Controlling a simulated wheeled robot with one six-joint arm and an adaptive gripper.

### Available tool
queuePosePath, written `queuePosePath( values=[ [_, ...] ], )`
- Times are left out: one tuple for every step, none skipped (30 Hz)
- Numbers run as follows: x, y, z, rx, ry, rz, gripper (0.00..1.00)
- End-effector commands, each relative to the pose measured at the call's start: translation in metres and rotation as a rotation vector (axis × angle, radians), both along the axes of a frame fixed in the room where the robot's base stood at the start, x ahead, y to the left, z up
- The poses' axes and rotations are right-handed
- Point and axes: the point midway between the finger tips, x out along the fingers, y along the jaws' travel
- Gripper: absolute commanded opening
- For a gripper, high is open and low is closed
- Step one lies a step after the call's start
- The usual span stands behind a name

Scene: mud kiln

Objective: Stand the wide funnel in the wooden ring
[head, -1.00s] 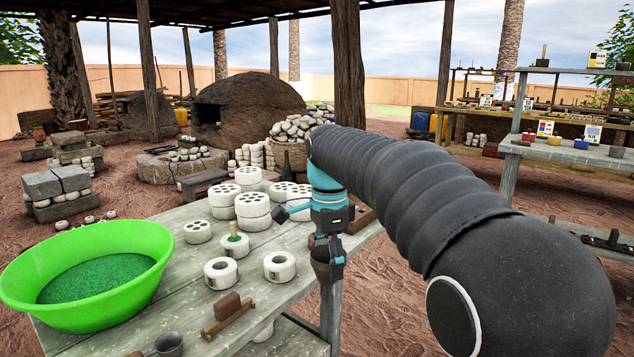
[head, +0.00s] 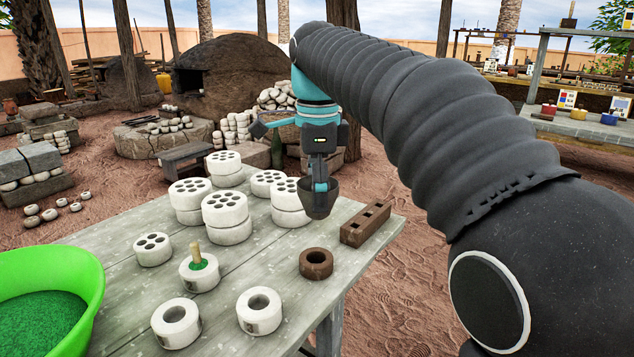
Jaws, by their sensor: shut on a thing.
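The wide funnel (head: 318,203) is dark grey-brown and hangs below my gripper (head: 319,181), wide part level with the fingers. My gripper points down and is shut on it, seemingly at its rim; the exact grip is hard to make out. The wooden ring (head: 305,262) is a brown ring with a dark round hole, flat on the table near its right edge. In the picture the funnel is above and behind the ring, apart from it. The ring's hole shows no funnel in it.
A brown block with square holes (head: 352,233) lies right of the ring. White rings (head: 269,322) and stacked white holed cylinders (head: 229,236) stand to the left, one with a wooden peg (head: 196,254). A green basin (head: 92,290) is at far left. Bare table (head: 120,225) lies between.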

Motion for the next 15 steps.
queuePosePath(
  values=[
    [0.000, 0.001, -0.003, 0.000, 0.000, 0.002, 0.55],
    [-0.001, 0.001, -0.004, 0.000, 0.000, 0.003, 0.55],
    [-0.001, 0.002, -0.006, 0.000, 0.000, 0.004, 0.55],
    [-0.001, 0.002, -0.008, 0.000, 0.000, 0.004, 0.55],
    [-0.001, 0.002, -0.009, 0.000, 0.000, 0.005, 0.55],
    [-0.001, 0.002, -0.012, 0.000, -0.001, 0.005, 0.55],
    [0.000, 0.002, -0.014, 0.000, -0.001, 0.005, 0.55],
    [0.000, 0.002, -0.016, 0.000, -0.001, 0.005, 0.55],
    [-0.001, 0.002, -0.020, 0.000, -0.001, 0.004, 0.55],
    [0.000, 0.001, -0.023, 0.000, -0.001, 0.004, 0.55],
    [0.000, 0.001, -0.025, 0.000, -0.001, 0.004, 0.55],
    [0.000, 0.001, -0.028, 0.000, -0.001, 0.003, 0.55],
    [0.000, 0.001, -0.030, 0.000, -0.001, 0.003, 0.55],
    [0.000, 0.001, -0.032, 0.000, -0.001, 0.003, 0.55],
    [0.000, 0.001, -0.034, 0.000, -0.001, 0.002, 0.55]
  ],
)
